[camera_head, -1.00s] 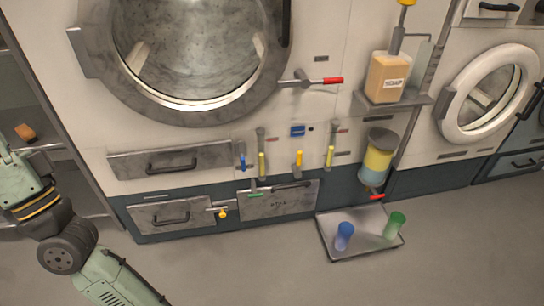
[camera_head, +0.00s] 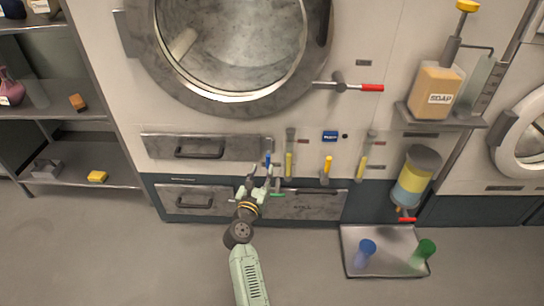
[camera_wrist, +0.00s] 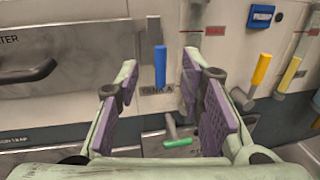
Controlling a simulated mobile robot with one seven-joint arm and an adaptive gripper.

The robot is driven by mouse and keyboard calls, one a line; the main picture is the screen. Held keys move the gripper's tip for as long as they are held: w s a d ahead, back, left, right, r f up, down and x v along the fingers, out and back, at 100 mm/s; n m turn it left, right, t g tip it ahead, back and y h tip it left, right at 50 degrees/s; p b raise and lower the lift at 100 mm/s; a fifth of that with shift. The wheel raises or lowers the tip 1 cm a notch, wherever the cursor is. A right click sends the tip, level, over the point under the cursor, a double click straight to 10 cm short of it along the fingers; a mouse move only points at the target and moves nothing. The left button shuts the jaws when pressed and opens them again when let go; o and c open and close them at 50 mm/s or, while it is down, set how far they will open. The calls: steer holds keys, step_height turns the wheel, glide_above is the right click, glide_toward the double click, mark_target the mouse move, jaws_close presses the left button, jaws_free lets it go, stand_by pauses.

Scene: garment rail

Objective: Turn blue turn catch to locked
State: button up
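The blue turn catch (camera_head: 267,160) is on the machine's front panel, right of the upper drawer. In the wrist view, its blue handle (camera_wrist: 160,67) points straight down below a grey plate. My gripper (camera_head: 260,174) is just below and in front of it in the head view. In the wrist view, my gripper (camera_wrist: 160,72) is open and empty, with its purple-padded fingers spread to either side of the handle's line. The handle shows between and beyond the fingertips. No contact is visible, and the exact depth gap cannot be told.
A green-handled valve (camera_wrist: 177,142) is low between my fingers in the wrist view. A drawer handle (camera_wrist: 28,72) sticks out at left. A tray (camera_head: 350,265) with blue and green cups lies on the floor at right.

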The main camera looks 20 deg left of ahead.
mark_target(267, 158)
steer(key=w, duration=0.8)
steer(key=shift+w+a, duration=0.3)
steer(key=shift+c, duration=0.5)
jaws_close()
